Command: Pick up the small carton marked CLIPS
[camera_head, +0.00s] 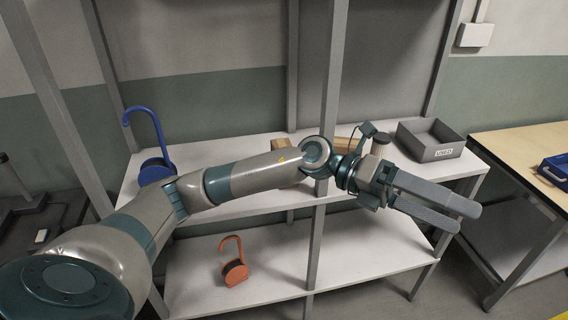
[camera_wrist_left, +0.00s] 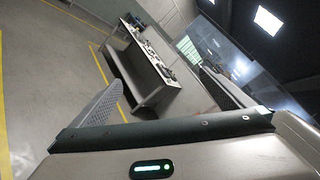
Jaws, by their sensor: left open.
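My left arm reaches across the shelf from the left. My left gripper (camera_head: 467,218) is open and empty, in front of the shelf's right part and pointing right. Its two fingers also show apart in the left wrist view (camera_wrist_left: 161,78), with nothing between them. On the upper shelf, brown cardboard-coloured pieces show behind my forearm, one on the left (camera_head: 279,146) and one on the right (camera_head: 350,145). My arm hides much of them. I can read no CLIPS marking, so I cannot tell whether either is the carton. My right gripper is not in view.
A grey bin labelled USED (camera_head: 430,143) stands at the upper shelf's right end. A blue hooked object (camera_head: 156,170) stands on the left, an orange one (camera_head: 235,271) on the lower shelf. Shelf posts (camera_head: 333,80) rise near my arm. A wooden-topped table (camera_head: 520,142) stands right.

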